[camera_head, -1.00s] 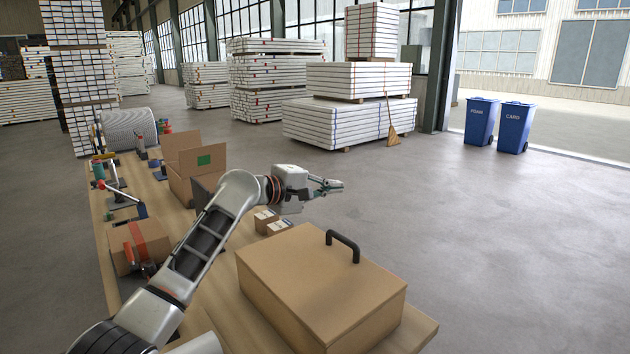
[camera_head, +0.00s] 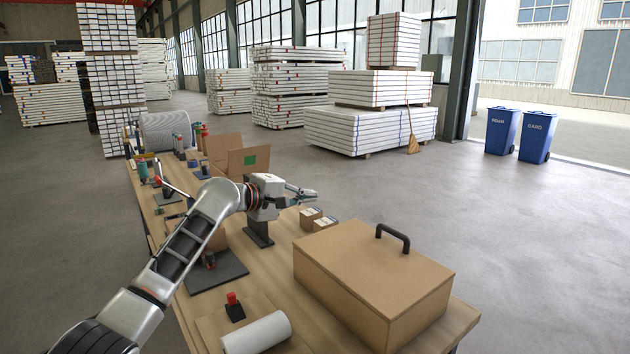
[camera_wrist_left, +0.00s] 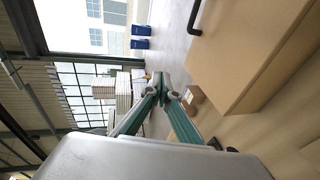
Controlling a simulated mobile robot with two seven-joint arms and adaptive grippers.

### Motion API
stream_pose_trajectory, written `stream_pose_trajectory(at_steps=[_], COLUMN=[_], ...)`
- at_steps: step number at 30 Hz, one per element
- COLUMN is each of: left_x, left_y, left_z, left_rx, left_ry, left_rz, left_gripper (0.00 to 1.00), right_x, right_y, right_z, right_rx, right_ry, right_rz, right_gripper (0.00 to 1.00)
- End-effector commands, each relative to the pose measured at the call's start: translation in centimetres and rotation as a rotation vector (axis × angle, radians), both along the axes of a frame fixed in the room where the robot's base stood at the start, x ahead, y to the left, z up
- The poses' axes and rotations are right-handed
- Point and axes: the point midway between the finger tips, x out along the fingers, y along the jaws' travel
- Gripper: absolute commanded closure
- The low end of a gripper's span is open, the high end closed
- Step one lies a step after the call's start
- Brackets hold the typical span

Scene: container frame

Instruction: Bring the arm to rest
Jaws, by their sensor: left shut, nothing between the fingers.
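My left arm comes in from the lower left in the head view and reaches over the workbench (camera_head: 285,285). My left gripper (camera_head: 312,193) is shut and empty, held above the bench and pointing right, behind two small cartons (camera_head: 318,220). In the left wrist view the fingers of the left gripper (camera_wrist_left: 166,82) meet at their tips with nothing between them. My right gripper is in neither view.
An open carton (camera_head: 228,155), a white roll (camera_head: 256,332) and tools are on the bench. Blue bins (camera_head: 502,130) and stacked white boards (camera_head: 372,130) stand beyond clear floor.

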Motion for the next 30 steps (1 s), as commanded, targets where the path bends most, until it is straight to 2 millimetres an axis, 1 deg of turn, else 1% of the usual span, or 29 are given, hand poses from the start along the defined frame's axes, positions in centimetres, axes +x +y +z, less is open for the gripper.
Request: stream_pose_trajectory(at_steps=[1,2,3,5,6,8,9,11,12,14,15,17,18,24,25,26,27,29,30], left_x=[0.9,1.4,2.0,2.8,3.2,3.7,3.9,4.1,4.1,4.1,4.0,3.8,3.7,2.7,2.5,2.3,2.0,1.6,1.2], left_y=[3.2,5.0,7.5,11.5,14.3,18.4,21.0,24.7,26.9,29.8,31.6,34.1,35.7,42.8,42.7,42.3,42.2,42.1,42.1], left_z=[-0.5,-0.8,-1.1,-1.5,-1.7,-2.0,-2.1,-2.2,-2.2,-2.2,-2.2,-2.1,-2.0,-1.5,-2.6,-4.1,-5.5,-7.6,-9.1], left_rx=[0.02,0.031,0.047,0.071,0.087,0.112,0.127,0.149,0.162,0.18,0.19,0.205,0.215,0.256,0.272,0.294,0.325,0.369,0.4], left_ry=[0.0,0.0,0.0,0.0,0.0,0.0,0.0,0.0,0.0,0.0,0.0,0.0,0.0,0.001,0.004,0.003,-0.003,-0.012,-0.017], left_rz=[0.036,0.057,0.086,0.131,0.163,0.207,0.237,0.278,0.302,0.334,0.354,0.382,0.399,0.478,0.475,0.465,0.459,0.449,0.442], left_gripper=[1.0,1.0,1.0,1.0,1.0,1.0,1.0,1.0,1.0,1.0,1.0,1.0,1.0,1.0,1.0,1.0,1.0,1.0,1.0], right_x=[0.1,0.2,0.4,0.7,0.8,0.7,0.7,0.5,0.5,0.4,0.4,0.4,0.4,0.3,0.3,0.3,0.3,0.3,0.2], right_y=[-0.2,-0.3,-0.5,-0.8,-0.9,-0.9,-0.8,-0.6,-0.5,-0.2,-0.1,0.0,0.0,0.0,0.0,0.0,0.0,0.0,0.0], right_z=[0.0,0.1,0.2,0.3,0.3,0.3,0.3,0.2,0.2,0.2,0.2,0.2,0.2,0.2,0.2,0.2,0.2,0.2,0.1], right_rx=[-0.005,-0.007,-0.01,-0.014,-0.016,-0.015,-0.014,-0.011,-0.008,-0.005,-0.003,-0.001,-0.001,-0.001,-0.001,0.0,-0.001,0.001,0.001], right_ry=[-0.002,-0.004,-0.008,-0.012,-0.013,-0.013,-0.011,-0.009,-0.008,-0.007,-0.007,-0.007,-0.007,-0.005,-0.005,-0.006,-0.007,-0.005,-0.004], right_rz=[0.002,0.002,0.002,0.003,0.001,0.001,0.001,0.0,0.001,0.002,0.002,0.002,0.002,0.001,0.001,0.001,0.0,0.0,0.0], right_gripper=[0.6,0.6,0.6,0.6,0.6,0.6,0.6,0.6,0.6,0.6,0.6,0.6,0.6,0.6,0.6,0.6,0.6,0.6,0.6])
